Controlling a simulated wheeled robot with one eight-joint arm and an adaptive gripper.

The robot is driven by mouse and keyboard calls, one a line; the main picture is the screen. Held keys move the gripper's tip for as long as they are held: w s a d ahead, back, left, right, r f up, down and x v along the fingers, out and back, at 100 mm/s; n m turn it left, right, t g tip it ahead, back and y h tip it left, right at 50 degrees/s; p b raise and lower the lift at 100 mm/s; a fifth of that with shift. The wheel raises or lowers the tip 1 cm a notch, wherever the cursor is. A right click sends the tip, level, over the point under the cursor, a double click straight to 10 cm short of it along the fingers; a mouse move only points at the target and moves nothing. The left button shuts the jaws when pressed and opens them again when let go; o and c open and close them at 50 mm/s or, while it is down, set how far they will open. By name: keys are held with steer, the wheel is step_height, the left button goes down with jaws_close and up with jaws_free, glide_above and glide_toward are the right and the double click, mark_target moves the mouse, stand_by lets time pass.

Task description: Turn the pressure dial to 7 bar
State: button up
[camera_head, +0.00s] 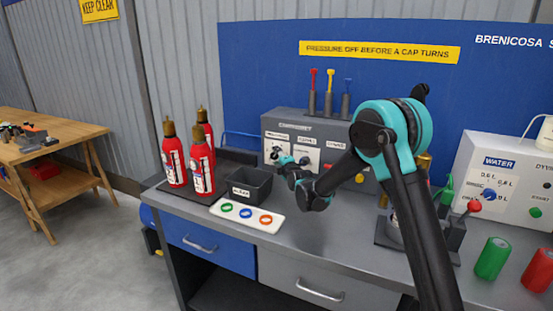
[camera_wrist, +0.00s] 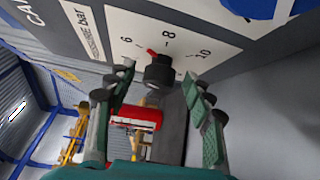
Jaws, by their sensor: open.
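The pressure dial (camera_wrist: 158,73) is a black knob with a red pointer, on a white panel marked "bar" with 6, 8 and 10 around it. In the wrist view the pointer lies between 6 and 8; its exact reading is hard to tell. My gripper (camera_wrist: 159,75) is open, with one finger on each side of the knob. I cannot tell whether either fingertip touches it. In the head view my gripper (camera_head: 280,155) is in front of the grey control box (camera_head: 338,126), covering the dial area.
Several red extinguishers (camera_head: 202,168) stand left of a black bin (camera_head: 249,184). A white tray (camera_head: 247,216) with coloured rings lies in front. A white water box (camera_head: 492,175) and a green cylinder (camera_head: 491,258) are at right.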

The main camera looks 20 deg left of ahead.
steer(key=f+v, duration=0.1)
steer(key=v, duration=1.1)
steer(key=shift+r, duration=0.5)
steer(key=v, duration=0.6)
steer(key=x, duration=1.7)
steer(key=shift+w+a, duration=0.15)
steer(key=shift+a, duration=0.05)
